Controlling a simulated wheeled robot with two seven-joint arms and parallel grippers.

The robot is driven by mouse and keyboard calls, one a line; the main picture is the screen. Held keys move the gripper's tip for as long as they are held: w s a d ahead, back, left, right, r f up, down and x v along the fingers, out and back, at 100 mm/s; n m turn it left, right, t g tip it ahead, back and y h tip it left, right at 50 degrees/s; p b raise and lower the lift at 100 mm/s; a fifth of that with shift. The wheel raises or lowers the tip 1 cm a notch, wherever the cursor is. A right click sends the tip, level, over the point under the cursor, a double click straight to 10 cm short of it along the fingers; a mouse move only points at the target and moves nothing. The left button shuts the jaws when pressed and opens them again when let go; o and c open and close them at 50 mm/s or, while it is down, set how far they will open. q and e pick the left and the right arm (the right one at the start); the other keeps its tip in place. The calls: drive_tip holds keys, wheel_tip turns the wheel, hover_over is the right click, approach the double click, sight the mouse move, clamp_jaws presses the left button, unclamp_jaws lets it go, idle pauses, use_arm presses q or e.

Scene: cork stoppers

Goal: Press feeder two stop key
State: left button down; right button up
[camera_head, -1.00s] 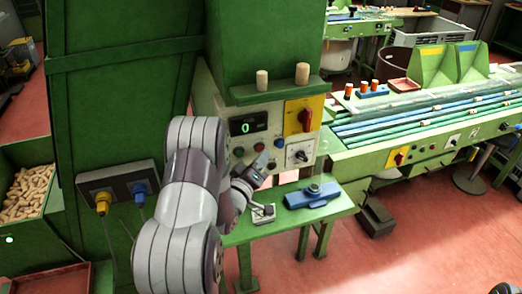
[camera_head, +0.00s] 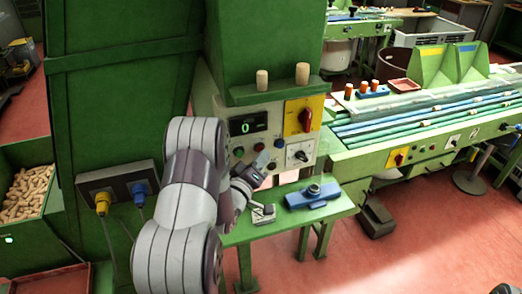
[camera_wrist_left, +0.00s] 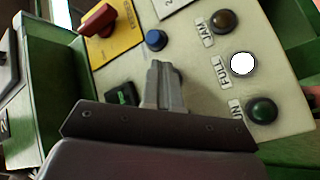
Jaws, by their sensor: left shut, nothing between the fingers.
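The panel (camera_head: 277,115) of a green machine has a display (camera_head: 248,123) reading 0. Under it are a green button (camera_head: 238,152), a red button (camera_head: 258,147) and a blue button (camera_head: 279,143). My left gripper (camera_head: 260,163) is shut and empty, its tips just below the red button. In the left wrist view the shut fingers (camera_wrist_left: 163,78) point at the panel beside the blue button (camera_wrist_left: 156,40). The red button is hidden there behind them. Whether the tips touch it I cannot tell. My right gripper is out of view.
In the wrist view, lamps labelled JAM (camera_wrist_left: 225,20), FULL (camera_wrist_left: 242,63), lit white, and RUN (camera_wrist_left: 262,110) line the right. A red switch (camera_head: 305,118) and a black knob (camera_head: 300,155) are close by. A green shelf (camera_head: 335,208) with a blue device (camera_head: 313,195) juts out below.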

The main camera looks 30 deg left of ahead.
use_arm(q)
drive_tip(key=shift+s+d, duration=0.4)
drive_tip(key=shift+d, duration=0.05)
drive_tip(key=s+d, duration=0.3)
drive_tip(key=shift+s+d, duration=0.1)
drive_tip(key=shift+d, duration=0.3)
idle(0.8)
